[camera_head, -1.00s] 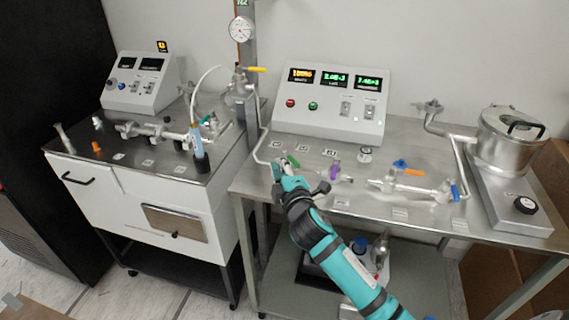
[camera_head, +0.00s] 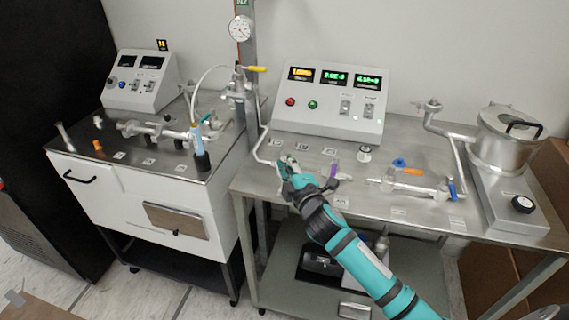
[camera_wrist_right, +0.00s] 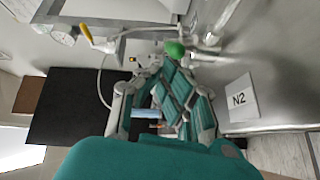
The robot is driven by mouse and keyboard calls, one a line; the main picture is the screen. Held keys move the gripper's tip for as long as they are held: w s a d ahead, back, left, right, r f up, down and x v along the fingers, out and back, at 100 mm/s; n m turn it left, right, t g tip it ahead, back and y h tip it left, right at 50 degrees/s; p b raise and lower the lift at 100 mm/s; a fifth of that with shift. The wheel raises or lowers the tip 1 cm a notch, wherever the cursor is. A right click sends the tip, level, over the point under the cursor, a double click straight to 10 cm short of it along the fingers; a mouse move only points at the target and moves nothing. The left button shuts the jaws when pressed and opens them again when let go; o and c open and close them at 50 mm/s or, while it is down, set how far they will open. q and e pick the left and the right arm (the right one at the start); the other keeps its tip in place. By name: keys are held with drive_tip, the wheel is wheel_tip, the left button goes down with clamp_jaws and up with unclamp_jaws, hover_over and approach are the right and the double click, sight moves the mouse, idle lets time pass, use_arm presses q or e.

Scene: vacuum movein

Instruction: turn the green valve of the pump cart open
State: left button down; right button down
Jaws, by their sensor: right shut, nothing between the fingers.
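A rounded green handle (camera_wrist_right: 176,49) shows at the fingertips of my right gripper (camera_wrist_right: 164,66) in the wrist view, beside metal fittings. The gripper's linkage fingers are shut with nothing between them. In the head view, my right gripper (camera_head: 287,164) is low over the left part of the steel table (camera_head: 375,209), at the metal tubing there. It hides the green handle in that view. Whether the fingers touch the handle, I cannot tell. A small teal-green handle (camera_head: 207,118) also shows on the wheeled cart (camera_head: 110,187) at left. My left gripper is not in view.
A control box (camera_head: 330,105) with lit readouts stands behind my gripper. A purple handle (camera_head: 334,169) is close to its right. Orange (camera_head: 413,172) and blue (camera_head: 452,189) handles lie farther right. A yellow-handled valve (camera_head: 255,68) rises at the post.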

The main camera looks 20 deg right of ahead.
drive_tip(key=shift+d+n+y+p, duration=0.3)
drive_tip(key=shift+n+y, duration=0.1)
drive_tip(key=shift+y, duration=0.2)
drive_tip(key=shift+s+d, duration=0.1)
drive_tip(key=shift+d+p, duration=0.75)
drive_tip(key=shift+d, duration=0.05)
drive_tip(key=shift+d+p, duration=0.3)
drive_tip(key=shift+d, duration=0.6)
drive_tip(key=shift+w+d, duration=0.3)
drive_tip(key=shift+d, duration=0.45)
drive_tip(key=shift+d+r, duration=0.1)
drive_tip(key=s, duration=1.2)
drive_tip(key=shift+r, duration=0.2)
